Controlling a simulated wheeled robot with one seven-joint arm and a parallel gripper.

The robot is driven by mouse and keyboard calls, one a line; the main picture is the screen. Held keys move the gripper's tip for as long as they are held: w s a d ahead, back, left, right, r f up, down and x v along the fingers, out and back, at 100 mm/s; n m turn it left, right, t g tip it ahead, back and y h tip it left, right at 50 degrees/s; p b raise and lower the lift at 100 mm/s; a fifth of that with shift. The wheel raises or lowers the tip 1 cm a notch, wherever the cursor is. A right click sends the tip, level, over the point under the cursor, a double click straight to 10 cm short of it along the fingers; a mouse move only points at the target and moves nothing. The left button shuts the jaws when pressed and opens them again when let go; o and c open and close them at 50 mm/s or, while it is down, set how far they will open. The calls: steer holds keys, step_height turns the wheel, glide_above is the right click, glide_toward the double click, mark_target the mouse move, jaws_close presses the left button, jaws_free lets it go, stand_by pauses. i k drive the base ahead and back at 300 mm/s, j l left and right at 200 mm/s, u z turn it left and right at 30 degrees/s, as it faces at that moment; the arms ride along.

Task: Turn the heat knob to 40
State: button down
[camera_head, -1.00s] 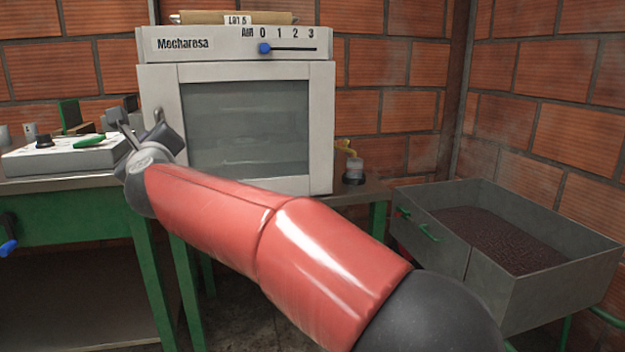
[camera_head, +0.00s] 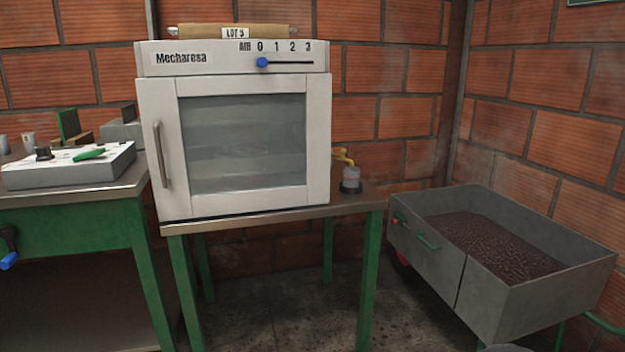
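No knob in the camera_head view is legibly marked as heat or 40. A white oven labelled Mecharesa (camera_head: 152,130) stands on a green-legged table. Its top panel has a slider with a blue knob (camera_head: 262,62) near the 0 of a scale that runs to 3. A white-topped control box (camera_head: 70,170) on the left bench carries a small dark knob (camera_head: 44,153) and a green lever (camera_head: 89,154); any markings there are too small to read. The oven door is shut. My gripper is not in view.
A grey bin cart (camera_head: 460,270) with dark grains stands at the right. A yellow tap (camera_head: 344,156) and a small jar (camera_head: 350,177) are beside the oven. A blue-tipped handle (camera_head: 8,261) is at the left bench edge. The floor between table and cart is clear.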

mark_target(44, 154)
steer(key=u, duration=1.55)
